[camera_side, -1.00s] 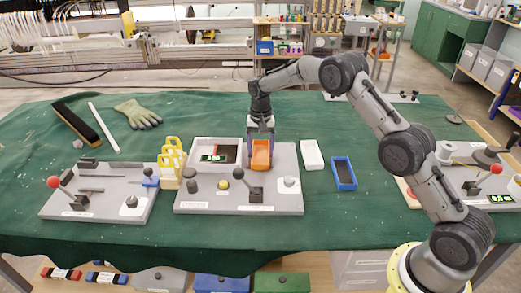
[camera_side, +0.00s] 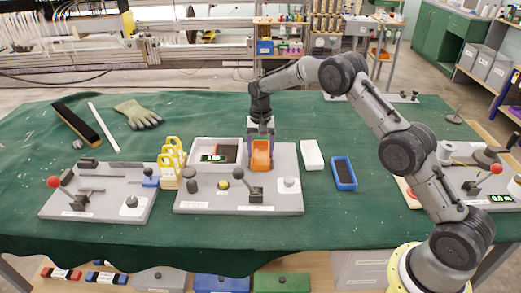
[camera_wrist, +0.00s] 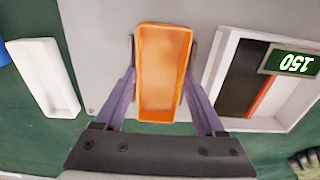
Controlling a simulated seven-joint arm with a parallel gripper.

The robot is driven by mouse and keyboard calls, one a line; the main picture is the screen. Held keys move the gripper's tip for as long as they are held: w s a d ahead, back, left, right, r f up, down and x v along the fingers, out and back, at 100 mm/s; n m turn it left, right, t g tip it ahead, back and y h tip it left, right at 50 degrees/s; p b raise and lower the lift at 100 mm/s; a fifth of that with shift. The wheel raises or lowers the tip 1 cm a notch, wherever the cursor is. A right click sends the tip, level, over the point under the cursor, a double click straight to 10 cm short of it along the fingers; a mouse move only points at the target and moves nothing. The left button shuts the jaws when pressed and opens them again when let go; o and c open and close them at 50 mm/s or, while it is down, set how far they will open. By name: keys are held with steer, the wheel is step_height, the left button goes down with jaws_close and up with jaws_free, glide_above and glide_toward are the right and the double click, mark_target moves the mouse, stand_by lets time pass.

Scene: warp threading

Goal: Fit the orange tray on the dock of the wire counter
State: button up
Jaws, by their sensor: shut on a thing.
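The orange tray (camera_side: 261,158) is over the back right part of the grey board (camera_side: 200,202), which looks like the wire counter. My gripper (camera_side: 261,137) comes down from above and is shut on the tray. In the wrist view, the gripper's purple fingers (camera_wrist: 160,90) hold the long sides of the empty orange tray (camera_wrist: 163,75). Dark narrow parts stand along both sides of the tray; I cannot tell whether they belong to the dock. The dock is not clearly visible, and I cannot tell whether the tray touches the board. The counter's display (camera_wrist: 290,62) reads 150.
A white-walled box (camera_side: 203,142) lies left of the tray. A black-handled lever (camera_side: 253,192) stands in front. A white tray (camera_side: 311,155) and a blue tray (camera_side: 343,173) lie to the right. Yellow pieces (camera_side: 172,160) stand on the left.

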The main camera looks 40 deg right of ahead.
steer(key=shift+f, duration=0.1)
steer(key=o, duration=1.4)
steer(key=shift+c, duration=0.2)
step_height(320, 180, up, 7)
